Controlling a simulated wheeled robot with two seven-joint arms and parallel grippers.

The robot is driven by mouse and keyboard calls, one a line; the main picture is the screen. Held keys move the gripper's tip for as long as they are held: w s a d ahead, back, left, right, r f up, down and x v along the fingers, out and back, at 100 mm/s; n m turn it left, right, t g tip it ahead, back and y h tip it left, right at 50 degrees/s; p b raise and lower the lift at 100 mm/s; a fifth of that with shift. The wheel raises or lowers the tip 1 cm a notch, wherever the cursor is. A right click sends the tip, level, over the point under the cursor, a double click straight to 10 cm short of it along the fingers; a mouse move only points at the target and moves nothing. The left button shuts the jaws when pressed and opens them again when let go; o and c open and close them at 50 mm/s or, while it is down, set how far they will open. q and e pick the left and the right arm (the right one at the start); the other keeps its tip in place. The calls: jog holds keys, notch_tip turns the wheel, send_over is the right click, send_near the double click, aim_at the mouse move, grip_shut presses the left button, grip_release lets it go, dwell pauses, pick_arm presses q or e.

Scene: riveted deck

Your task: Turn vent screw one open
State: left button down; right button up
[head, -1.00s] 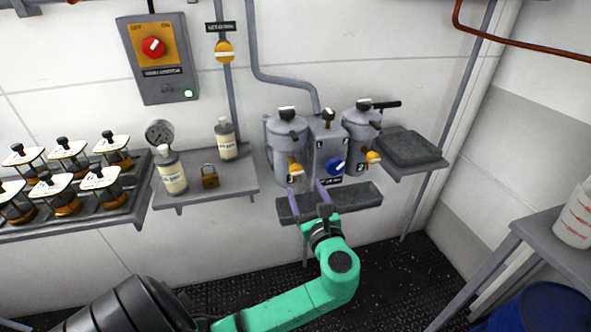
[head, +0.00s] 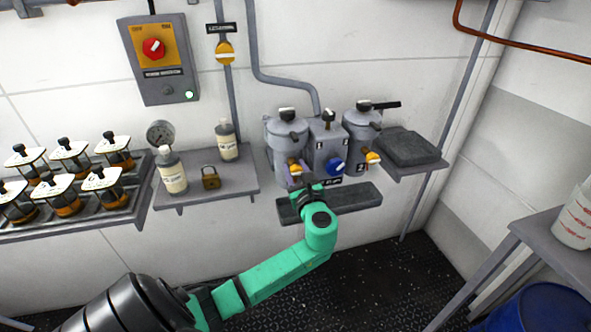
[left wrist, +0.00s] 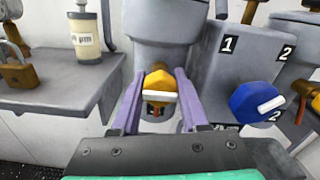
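The left grey canister (head: 284,138) of the wall unit has a dark screw cap with a pale top (head: 287,114). A yellow knob (head: 294,170) sits low on its front. In the left wrist view this knob (left wrist: 159,90) shows a white bar lying level. I cannot tell for certain which part is vent screw one. My left gripper (left wrist: 160,98) is open, its two purple fingers on either side of the yellow knob; whether they touch it I cannot tell. In the head view the left gripper (head: 298,182) is just below the canister. My right gripper is not in view.
A block (head: 327,148) with a blue knob (head: 335,166) and labels 1 and 2 stands right of the canister, then a second canister (head: 361,132). A dark tray (head: 345,198) lies below. A left shelf (head: 235,185) holds bottles and a padlock (head: 210,177).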

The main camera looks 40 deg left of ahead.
pick_arm(q)
jog(key=shift+f+n, duration=0.1)
jog(key=shift+n, duration=0.3)
jog(key=n+b, duration=0.2)
jog(key=n, duration=0.1)
jog(key=shift+f+n, duration=0.1)
jog(key=shift+n, duration=0.2)
jog(key=n+b, duration=0.2)
jog(key=n, duration=0.1)
jog(key=shift+n, duration=0.3)
jog(key=n+b, duration=0.4)
jog(key=n, duration=0.1)
jog(key=shift+f, duration=0.1)
jog(key=n+b, duration=0.3)
jog(key=n, duration=0.1)
jog(key=shift+n, duration=0.4)
jog(key=shift+r+b, duration=0.2)
jog(key=shift+b, duration=0.1)
